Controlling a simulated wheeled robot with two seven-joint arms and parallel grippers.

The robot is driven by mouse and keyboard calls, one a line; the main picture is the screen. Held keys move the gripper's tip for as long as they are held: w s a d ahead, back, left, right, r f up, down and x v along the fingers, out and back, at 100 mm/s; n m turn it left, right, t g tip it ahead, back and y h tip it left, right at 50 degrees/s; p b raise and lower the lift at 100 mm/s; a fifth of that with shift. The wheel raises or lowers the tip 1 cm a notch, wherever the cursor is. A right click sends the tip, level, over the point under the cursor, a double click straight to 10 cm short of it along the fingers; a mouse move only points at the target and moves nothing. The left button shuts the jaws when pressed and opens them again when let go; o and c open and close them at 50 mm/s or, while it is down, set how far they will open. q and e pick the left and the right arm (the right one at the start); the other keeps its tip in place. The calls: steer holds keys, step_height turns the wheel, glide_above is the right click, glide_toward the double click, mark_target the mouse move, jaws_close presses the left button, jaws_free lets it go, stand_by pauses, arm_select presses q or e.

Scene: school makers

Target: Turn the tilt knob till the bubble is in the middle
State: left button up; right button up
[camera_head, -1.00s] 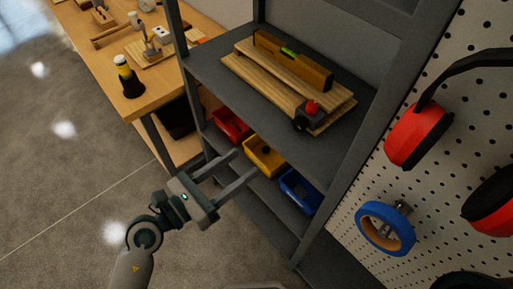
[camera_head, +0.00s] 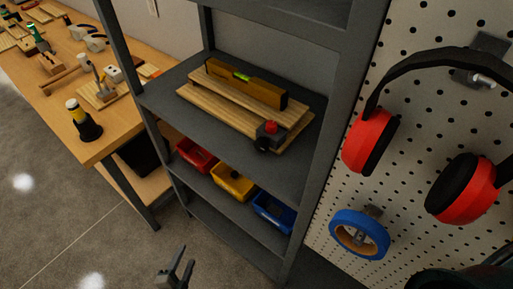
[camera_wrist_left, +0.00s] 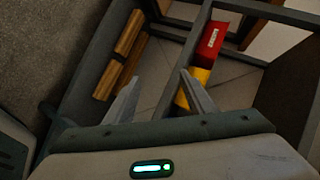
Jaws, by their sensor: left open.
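The wooden tilt stand (camera_head: 216,111) sits on the grey shelf. A yellow-brown spirit level (camera_head: 262,91) lies along its upper board, with a green vial (camera_head: 241,76). The bubble is too small to place. At the stand's near right corner is a dark block with a red top (camera_head: 271,127) and a black round knob (camera_head: 263,144). My left gripper (camera_head: 184,266) is open and empty, low in the head view, well below and apart from the knob. The left wrist view shows its two spread fingers (camera_wrist_left: 157,88) with nothing between them. My right gripper is not in view.
Red (camera_head: 197,156), yellow (camera_head: 232,183) and blue (camera_head: 273,212) bins stand on the shelf below. Shelf posts flank the stand. A pegboard with red ear muffs (camera_head: 368,138) and blue tape (camera_head: 345,231) is at the right. A workbench (camera_head: 98,148) stands at the left.

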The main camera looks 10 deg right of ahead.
arm_select(q)
steer(key=s+a+f+n+g+y, duration=0.2)
steer(key=s+a+f+n+g, duration=0.15)
steer(key=s+f, duration=0.5)
steer(key=s+a+f+n+g+y, duration=0.1)
steer(key=s+a+f+n+g, duration=0.15)
steer(key=s+f+n, duration=0.45)
steer(key=s+a+f+n+g, duration=0.1)
steer(key=s+f, duration=0.2)
steer(key=s, duration=0.4)
steer(key=s+a+f+n+g+y, duration=0.1)
steer(key=s+f+n+g, duration=0.1)
steer(key=s+f, duration=0.2)
steer(key=s+a+f+n+g, duration=0.1)
steer(key=s+f, duration=0.3)
steer(key=s, duration=0.6)
steer(key=shift+s+a+n+g, duration=0.3)
steer(key=shift+s+n+g, duration=0.05)
steer(key=shift+n+g, duration=0.15)
steer(key=c, duration=0.5)
steer(key=shift+w, duration=0.1)
